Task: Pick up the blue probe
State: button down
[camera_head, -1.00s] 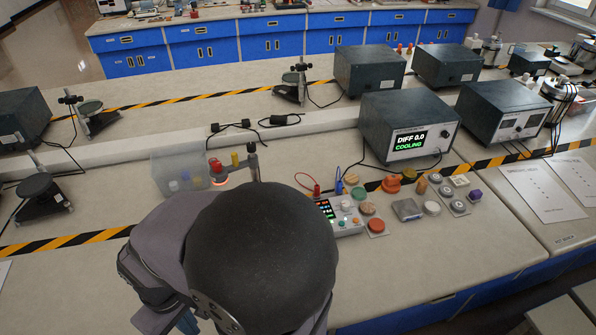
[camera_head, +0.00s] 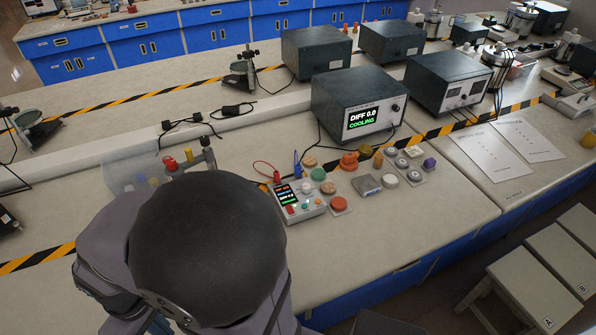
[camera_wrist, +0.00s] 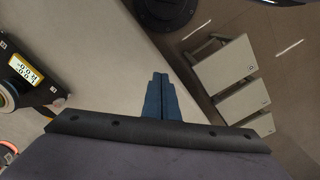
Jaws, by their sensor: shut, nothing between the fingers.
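The blue probe (camera_head: 297,163) stands with its thin lead behind the small meter box (camera_head: 298,201), beside the red probe (camera_head: 277,176). My gripper shows in the wrist view as two dark blue fingers (camera_wrist: 160,77) pressed together, with nothing between them. They point over the pale bench top, close to its edge. The blue probe is not seen in the wrist view, so my gripper is apart from it. In the head view my dark arm covers the fingers.
Several coloured knobs and buttons (camera_head: 340,204) crowd the bench right of the meter. A grey instrument reading COOLING (camera_head: 360,105) stands behind. A clear bin (camera_head: 118,177) is left. Bare bench lies at the front right, with stools (camera_head: 525,288) beyond its edge.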

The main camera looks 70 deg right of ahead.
dwell(0.3)
jog(key=c, duration=1.6)
grip_release()
